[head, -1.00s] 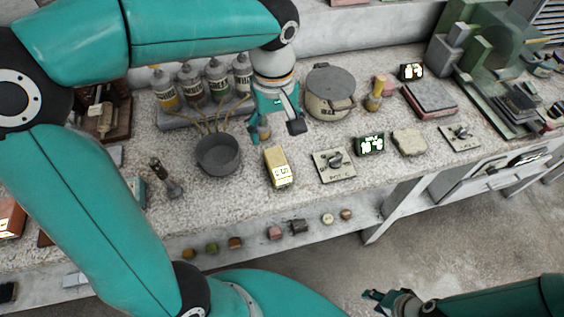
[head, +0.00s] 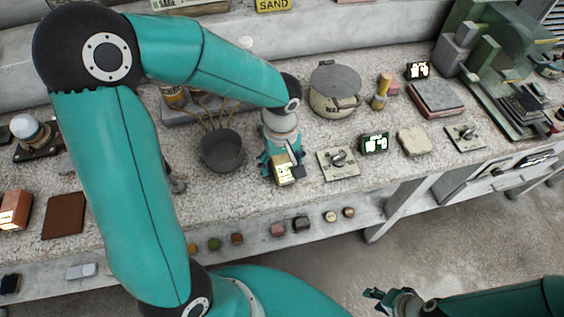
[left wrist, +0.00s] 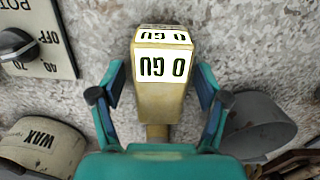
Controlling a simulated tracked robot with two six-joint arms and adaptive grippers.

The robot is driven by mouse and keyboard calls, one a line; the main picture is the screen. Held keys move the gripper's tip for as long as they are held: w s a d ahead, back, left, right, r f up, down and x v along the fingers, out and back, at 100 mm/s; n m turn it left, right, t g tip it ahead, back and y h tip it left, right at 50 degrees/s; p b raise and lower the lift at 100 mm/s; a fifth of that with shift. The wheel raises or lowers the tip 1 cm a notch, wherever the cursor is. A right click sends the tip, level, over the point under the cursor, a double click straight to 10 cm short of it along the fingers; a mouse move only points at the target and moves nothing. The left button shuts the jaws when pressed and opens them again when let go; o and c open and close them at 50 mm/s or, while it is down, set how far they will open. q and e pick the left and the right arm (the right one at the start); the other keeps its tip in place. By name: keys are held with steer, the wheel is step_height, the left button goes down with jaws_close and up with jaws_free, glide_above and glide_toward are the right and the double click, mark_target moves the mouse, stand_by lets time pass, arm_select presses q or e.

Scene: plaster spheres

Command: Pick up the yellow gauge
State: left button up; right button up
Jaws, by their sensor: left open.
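The yellow gauge (head: 285,174) stands on the speckled bench top, with a lit white display. In the left wrist view the gauge (left wrist: 163,98) is in the middle and its display reads upside down. My left gripper (head: 282,168) is right over it and hides part of it. The left wrist view shows this gripper (left wrist: 160,84) open, one finger on each side of the gauge, with a gap at both sides. My right gripper (head: 373,300) is low at the front, away from the bench, with its fingers apart and nothing between them.
A dark grey pot (head: 222,152) stands left of the gauge. A switch plate (head: 338,163) lies close on its right, then a lit green-digit box (head: 375,143) and a pale block (head: 414,141). A lidded wax pot (head: 335,92) stands behind. The bench's front edge is near.

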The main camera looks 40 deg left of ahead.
mark_target(281, 159)
arm_select(q)
steer(key=shift+f+b, duration=0.4)
steer(key=shift+b, duration=0.05)
stand_by(0.6)
steer(key=shift+s, duration=0.1)
steer(key=c, duration=1.4)
steer(key=shift+r+p, duration=0.4)
steer(key=shift+p, duration=0.3)
step_height(281, 159, up, 20)
steer(key=shift+f, duration=0.1)
